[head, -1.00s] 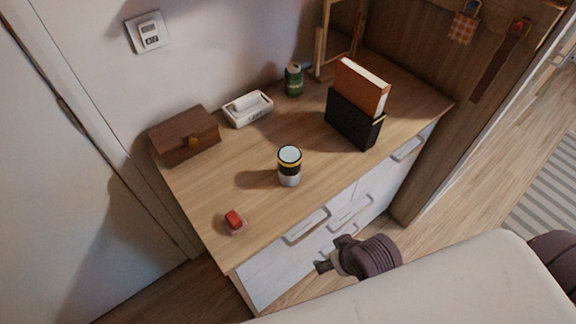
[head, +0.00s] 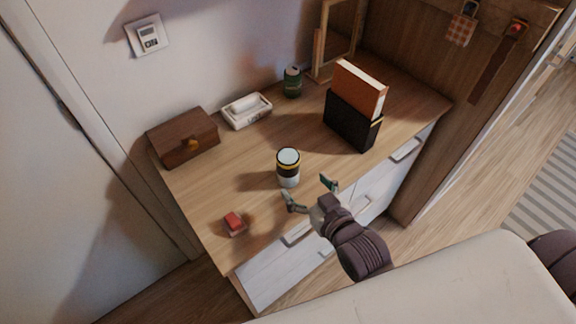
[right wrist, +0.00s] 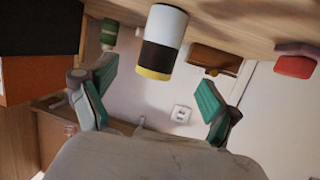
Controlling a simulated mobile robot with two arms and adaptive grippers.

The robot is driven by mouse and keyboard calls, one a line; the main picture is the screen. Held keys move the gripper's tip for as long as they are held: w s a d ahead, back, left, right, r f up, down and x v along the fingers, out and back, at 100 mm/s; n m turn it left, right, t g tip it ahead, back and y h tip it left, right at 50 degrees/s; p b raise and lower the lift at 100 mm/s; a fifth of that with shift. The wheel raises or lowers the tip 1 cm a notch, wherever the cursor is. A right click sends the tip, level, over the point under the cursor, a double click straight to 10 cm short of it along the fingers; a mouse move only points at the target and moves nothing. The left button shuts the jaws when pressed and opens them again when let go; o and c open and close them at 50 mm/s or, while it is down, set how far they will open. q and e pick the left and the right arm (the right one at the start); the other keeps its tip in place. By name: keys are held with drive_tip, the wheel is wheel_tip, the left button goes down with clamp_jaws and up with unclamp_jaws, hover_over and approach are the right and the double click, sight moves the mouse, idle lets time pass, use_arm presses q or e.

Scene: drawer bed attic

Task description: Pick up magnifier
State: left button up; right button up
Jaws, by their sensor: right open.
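No magnifier with a handle can be made out. A short upright cylinder (head: 288,168), white below, black in the middle, with a yellow rim and a pale top, stands on the desk; I cannot tell whether it is the magnifier. My right gripper (head: 309,191) is open and empty at the desk's front edge, just short of the cylinder. In the right wrist view, which looks upside down, the cylinder (right wrist: 162,42) shows ahead, between the two spread fingers of the gripper (right wrist: 155,88), apart from them. My left gripper is not in view.
On the wooden desk (head: 235,180) are a red block on a small base (head: 234,221), a brown box (head: 185,140), a white tray (head: 246,110), a green can (head: 292,82) and a black holder with an orange book (head: 352,122). White drawers (head: 270,272) are below.

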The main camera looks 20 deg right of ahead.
sight(293, 173)
drive_tip(key=x, duration=0.4)
drive_tip(key=shift+w+p, duration=0.4)
drive_tip(key=shift+w, duration=0.05)
drive_tip(key=p+x, duration=0.1)
drive_tip(key=x, duration=0.2)
drive_tip(key=shift+w+a+f, duration=0.15)
drive_tip(key=shift+w+f, duration=0.05)
drive_tip(key=shift+w, duration=0.15)
drive_tip(key=shift+w+f, duration=0.2)
drive_tip(key=shift+w, duration=0.2)
drive_tip(key=shift+s, duration=0.1)
drive_tip(key=shift+c, duration=1.4)
drive_tip(key=c, duration=1.1)
